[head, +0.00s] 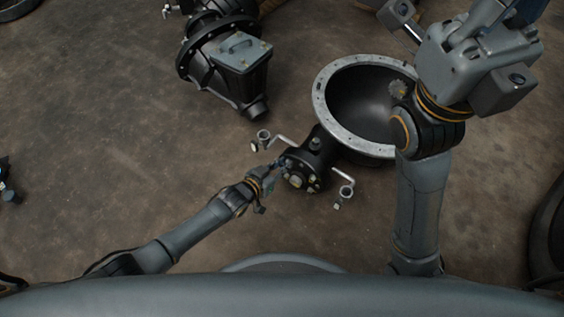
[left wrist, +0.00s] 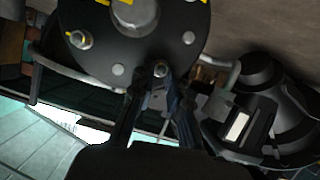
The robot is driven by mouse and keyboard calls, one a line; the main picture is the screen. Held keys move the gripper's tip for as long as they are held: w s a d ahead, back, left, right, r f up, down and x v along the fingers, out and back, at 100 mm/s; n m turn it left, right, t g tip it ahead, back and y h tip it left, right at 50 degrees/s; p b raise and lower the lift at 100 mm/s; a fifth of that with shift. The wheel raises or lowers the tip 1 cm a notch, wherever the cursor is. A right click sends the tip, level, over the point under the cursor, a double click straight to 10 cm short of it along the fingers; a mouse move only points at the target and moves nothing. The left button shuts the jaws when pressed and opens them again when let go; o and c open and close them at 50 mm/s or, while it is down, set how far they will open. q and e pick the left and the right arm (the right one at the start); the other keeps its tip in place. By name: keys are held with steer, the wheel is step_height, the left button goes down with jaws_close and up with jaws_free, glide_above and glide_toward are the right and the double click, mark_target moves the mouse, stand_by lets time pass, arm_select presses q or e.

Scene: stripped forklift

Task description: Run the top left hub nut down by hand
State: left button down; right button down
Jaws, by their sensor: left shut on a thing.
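The black round hub (head: 299,174) sits at the near end of the axle housing, its face carrying several fasteners around a pale centre. In the left wrist view the black hub disc (left wrist: 205,15) fills the top, with a silver nut on a stud (left wrist: 80,40) at its left. My left gripper (left wrist: 160,80) is at the lower rim of the disc, its fingers shut on a small silver hub nut (left wrist: 161,70). In the head view my left gripper (head: 279,170) reaches the hub's left side. The fingertips partly hide the held nut. My right arm rises on the right; its fingers are not visible.
A large bowl-shaped bell housing (head: 327,82) with a pale rim stands behind the hub. Bent grey pipes (head: 286,141) flank the hub. A dark gearbox (head: 240,55) lies at upper left. Brown floor is open at left. A tyre (head: 549,225) is at the right edge.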

arm_select(q)
steer(key=c, duration=1.5)
jaws_free()
steer(key=shift+w+a, duration=0.1)
steer(key=shift+a, duration=0.05)
steer(key=shift+o, duration=0.2)
steer(key=shift+f, duration=0.1)
